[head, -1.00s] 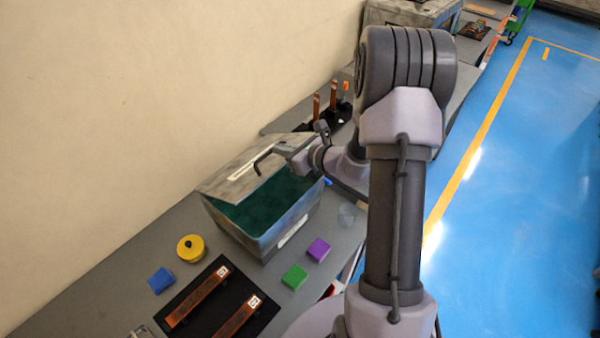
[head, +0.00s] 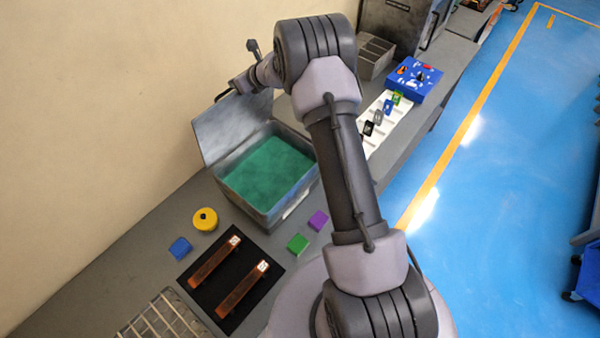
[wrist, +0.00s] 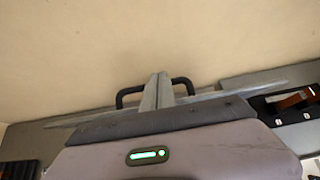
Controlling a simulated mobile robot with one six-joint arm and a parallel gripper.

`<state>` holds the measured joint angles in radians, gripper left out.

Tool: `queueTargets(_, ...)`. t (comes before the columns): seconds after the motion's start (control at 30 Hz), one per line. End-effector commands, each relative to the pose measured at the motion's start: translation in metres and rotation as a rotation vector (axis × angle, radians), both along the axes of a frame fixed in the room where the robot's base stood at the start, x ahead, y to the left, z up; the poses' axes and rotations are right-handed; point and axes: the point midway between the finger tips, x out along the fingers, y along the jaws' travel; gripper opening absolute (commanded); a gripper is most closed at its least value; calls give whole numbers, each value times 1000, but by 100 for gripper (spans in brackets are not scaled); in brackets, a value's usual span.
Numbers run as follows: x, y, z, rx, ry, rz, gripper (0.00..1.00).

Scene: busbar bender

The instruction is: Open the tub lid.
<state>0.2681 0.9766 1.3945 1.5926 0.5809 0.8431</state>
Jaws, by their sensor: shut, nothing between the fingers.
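The grey tub (head: 285,207) stands on the bench with green inside it. Its hinged lid (head: 228,130) is raised steeply, close to upright, on the wall side. In the wrist view the lid (wrist: 240,98) shows nearly edge-on, with its black handle (wrist: 124,96) beyond it. My gripper (head: 235,88) is at the top of the lid, partly hidden by my arm. In the wrist view my fingertips (wrist: 158,88) are together and empty, in front of the middle of the handle. I cannot tell whether they touch the lid.
A yellow round container (head: 205,218), blue block (head: 180,248), green block (head: 298,243) and purple block (head: 318,220) lie near the tub. A black mat (head: 230,270) holds two copper bars. The wall is close behind the lid. A blue box (head: 415,80) stands farther back.

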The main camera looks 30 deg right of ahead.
Motion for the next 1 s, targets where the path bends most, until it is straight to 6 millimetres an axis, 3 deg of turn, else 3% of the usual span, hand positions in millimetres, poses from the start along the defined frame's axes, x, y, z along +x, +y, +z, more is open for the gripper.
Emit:
queueTargets(0.3,14,5,0,0,1,-1,0)
queueTargets(0.8,15,5,1,0,1,0,0)
queueTargets(0.87,14,4,7,0,1,0,0)
queueTargets(1.0,7,-5,43,0,-1,3,0)
